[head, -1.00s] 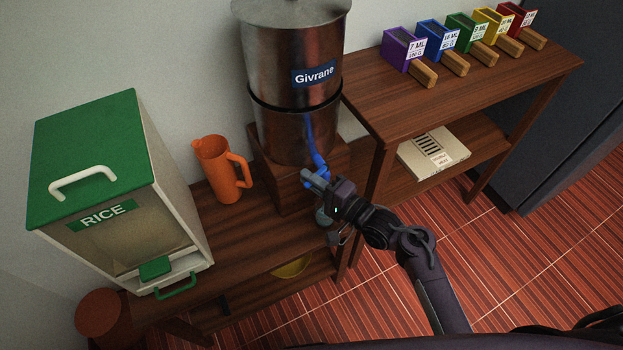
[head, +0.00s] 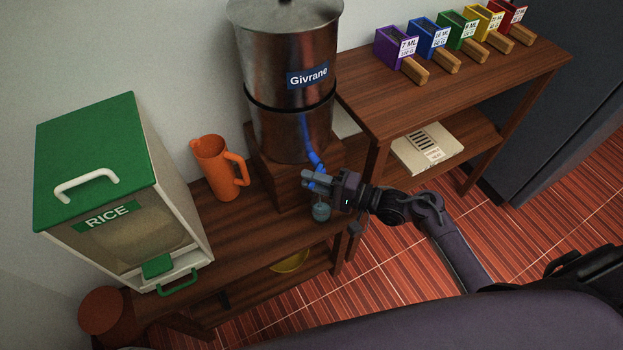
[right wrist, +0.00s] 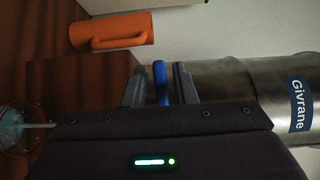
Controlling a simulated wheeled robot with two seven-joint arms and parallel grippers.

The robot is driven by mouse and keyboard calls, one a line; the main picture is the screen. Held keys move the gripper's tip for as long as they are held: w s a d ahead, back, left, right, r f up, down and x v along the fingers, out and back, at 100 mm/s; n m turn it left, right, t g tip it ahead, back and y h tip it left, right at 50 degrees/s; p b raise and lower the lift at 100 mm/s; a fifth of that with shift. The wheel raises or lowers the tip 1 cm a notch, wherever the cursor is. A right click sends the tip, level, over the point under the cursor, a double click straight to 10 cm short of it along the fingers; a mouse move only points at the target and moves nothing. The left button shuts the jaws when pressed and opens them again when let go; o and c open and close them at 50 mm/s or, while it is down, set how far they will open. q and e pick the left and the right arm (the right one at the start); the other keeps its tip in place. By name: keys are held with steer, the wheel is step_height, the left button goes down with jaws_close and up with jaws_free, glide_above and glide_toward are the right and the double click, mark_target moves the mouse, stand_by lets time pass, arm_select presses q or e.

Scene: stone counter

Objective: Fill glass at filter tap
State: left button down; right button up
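The steel water filter labelled Givrane (head: 285,115) stands on a wooden block. Its blue tap (head: 316,160) is at the lower front; the blue lever (right wrist: 160,82) shows between my right fingers in the wrist view. My right gripper (head: 309,181) is at the tap, its fingers apart on either side of the lever, with small gaps showing. A small glass (head: 321,212) with a bluish look stands just below the gripper. In the wrist view the glass (right wrist: 12,130) is cut off at the left edge, and a pale streak runs toward it. My left gripper is out of view.
An orange pitcher (head: 219,168) stands left of the filter, then a green-lidded rice dispenser (head: 125,195). A higher side table (head: 400,105) at right bears several coloured scoops. A yellow bowl (head: 290,262) is on the lower shelf.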

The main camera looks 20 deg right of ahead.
steer(key=shift+o, duration=0.5)
steer(key=b+v, duration=0.1)
steer(key=v, duration=0.6)
steer(key=shift+s+d, duration=0.25)
steer(key=shift+d, duration=0.1)
stand_by(2.3)
